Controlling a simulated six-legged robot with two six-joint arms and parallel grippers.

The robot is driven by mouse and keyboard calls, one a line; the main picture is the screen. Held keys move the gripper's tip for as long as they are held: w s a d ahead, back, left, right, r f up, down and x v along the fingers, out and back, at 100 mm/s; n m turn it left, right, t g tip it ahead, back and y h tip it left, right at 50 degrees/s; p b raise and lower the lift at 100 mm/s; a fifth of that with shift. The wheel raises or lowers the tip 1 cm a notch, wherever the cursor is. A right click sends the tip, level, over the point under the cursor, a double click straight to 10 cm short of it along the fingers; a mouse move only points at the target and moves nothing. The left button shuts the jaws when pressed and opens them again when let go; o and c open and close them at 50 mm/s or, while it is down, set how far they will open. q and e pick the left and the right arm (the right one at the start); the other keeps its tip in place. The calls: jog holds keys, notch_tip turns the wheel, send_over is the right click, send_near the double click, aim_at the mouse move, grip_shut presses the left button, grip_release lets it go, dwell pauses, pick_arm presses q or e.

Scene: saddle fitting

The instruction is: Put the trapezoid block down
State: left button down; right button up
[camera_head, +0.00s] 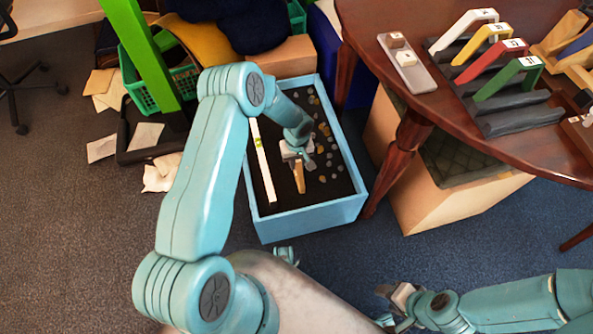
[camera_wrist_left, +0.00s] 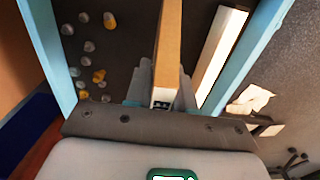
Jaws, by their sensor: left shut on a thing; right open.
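The trapezoid block (camera_head: 300,178) is a tan wooden bar, held in my left gripper (camera_head: 297,160) in the head view. In the left wrist view the block (camera_wrist_left: 169,40) runs away from me between the two grey fingers of the left gripper (camera_wrist_left: 163,85), with a white marked end near the palm. The left gripper is shut on it, inside the outline of a light blue box (camera_head: 310,226) with a dark floor. I cannot tell whether the block touches that floor. My right gripper (camera_head: 392,293) is open and empty at the bottom of the head view.
A long white strip (camera_head: 263,165) lies along the box's left side, and several pebbles (camera_head: 325,130) lie to the right. A wooden table (camera_head: 425,103) with coloured handles stands right of the box. A green crate (camera_head: 150,95) and papers are at left.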

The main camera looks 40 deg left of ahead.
pick_arm(q)
notch_tip(320, 180, down, 6)
jog(key=shift+r+b, duration=0.15)
jog(key=shift+b, duration=0.5)
jog(key=shift+r, duration=0.1)
jog(key=shift+f, duration=0.25)
jog(key=c, duration=1)
grip_release()
jog(key=shift+r, duration=0.1)
jog(key=shift+o, duration=0.2)
